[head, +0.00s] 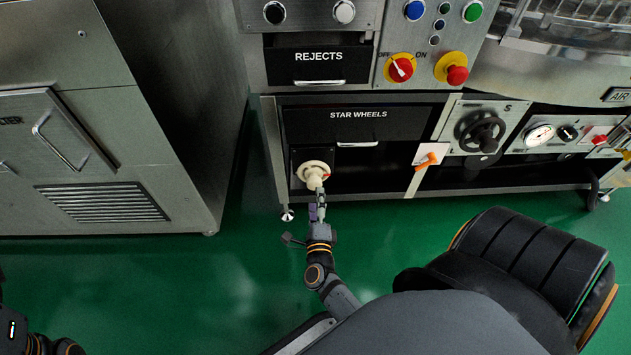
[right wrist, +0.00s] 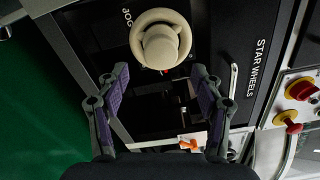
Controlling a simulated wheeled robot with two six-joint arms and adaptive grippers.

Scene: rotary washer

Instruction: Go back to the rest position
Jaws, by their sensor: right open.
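My right gripper (head: 317,205) reaches up from the bottom of the head view to just in front of the cream round knob (head: 314,174) at the lower left of the machine. In the right wrist view the gripper (right wrist: 160,85) has its two fingers spread wide with nothing between them. The cream knob (right wrist: 160,40) lies beyond the fingertips there, beside a "JOG" label. I cannot tell in the head view whether the fingertips touch it. My left arm shows only in part at the lower left edge of the head view, and its gripper is out of view.
The "STAR WHEELS" drawer (head: 358,122) is right of and above the knob, with the "REJECTS" drawer (head: 305,66) higher up. An orange lever (head: 427,161) and a black handwheel (head: 481,132) are farther right. A steel cabinet (head: 110,120) stands left. Green floor (head: 200,290) is clear.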

